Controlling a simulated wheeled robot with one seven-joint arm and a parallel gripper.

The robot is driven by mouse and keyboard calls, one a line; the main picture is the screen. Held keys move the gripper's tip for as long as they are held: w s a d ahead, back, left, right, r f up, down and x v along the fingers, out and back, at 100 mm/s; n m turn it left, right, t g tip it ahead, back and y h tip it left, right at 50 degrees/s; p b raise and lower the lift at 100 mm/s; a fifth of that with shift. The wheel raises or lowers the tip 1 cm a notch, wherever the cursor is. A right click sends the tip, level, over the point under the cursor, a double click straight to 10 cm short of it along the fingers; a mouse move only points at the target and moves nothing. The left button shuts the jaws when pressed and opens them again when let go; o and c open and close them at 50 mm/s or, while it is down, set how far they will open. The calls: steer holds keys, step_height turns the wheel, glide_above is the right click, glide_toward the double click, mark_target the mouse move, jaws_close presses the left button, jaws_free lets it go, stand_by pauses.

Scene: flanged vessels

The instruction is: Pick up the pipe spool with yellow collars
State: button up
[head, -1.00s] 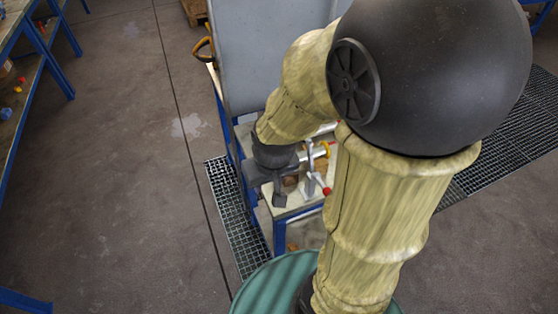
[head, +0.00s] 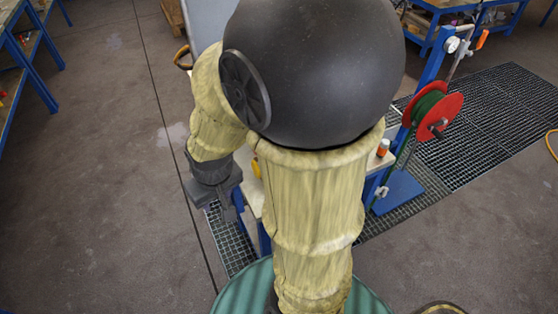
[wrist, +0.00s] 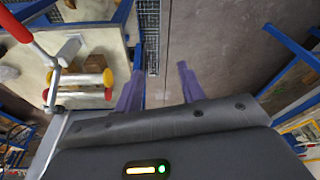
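In the wrist view, a pipe piece with yellow ends (wrist: 108,77) lies at the left on a pale bench top, beside a metal clamp with a red handle (wrist: 14,24). It looks like the spool with yellow collars, but its full shape is unclear. My gripper (wrist: 160,80) is open, with two purple fingers apart and only floor visible between them. It is off to the right of the pipe piece, beyond the bench edge. In the head view, my arm hides most of the bench; a small yellow part (head: 257,169) shows beside it.
The bench top (wrist: 85,45) has a blue frame along its edge. In the head view, a red hose reel (head: 440,115) on a blue stand and an orange-capped item (head: 383,147) are right of my arm. Floor grating (head: 480,105) lies behind the reel. Open floor is at the left.

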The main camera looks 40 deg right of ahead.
steer(key=o, duration=0.4)
steer(key=shift+w, duration=0.15)
steer(key=shift+c, duration=0.2)
steer(key=shift+o, duration=0.2)
steer(key=w+d+f+n+g+h, duration=0.1)
steer(key=w+d+n+g, duration=0.1)
steer(key=w+d+n, duration=0.5)
steer(key=w+d, duration=0.3)
steer(key=w, duration=0.1)
steer(key=shift+w+f+g+b, duration=0.2)
steer(key=shift+f+g+b, duration=0.1)
steer(key=shift+f, duration=0.05)
steer(key=w+d+f+n+g+h, duration=0.1)
steer(key=w+d+n+g, duration=0.1)
steer(key=d, duration=0.5)
steer(key=w+d+f+n+g+h, duration=0.1)
steer(key=w+d+n, duration=0.3)
steer(key=d+n, duration=0.3)
steer(key=shift+w+f+g+h, duration=0.35)
steer(key=shift+g+h, duration=0.05)
steer(key=shift+f, duration=0.1)
steer(key=p+x, duration=0.1)
steer(key=x, duration=1.1)
steer(key=shift+s, duration=0.1)
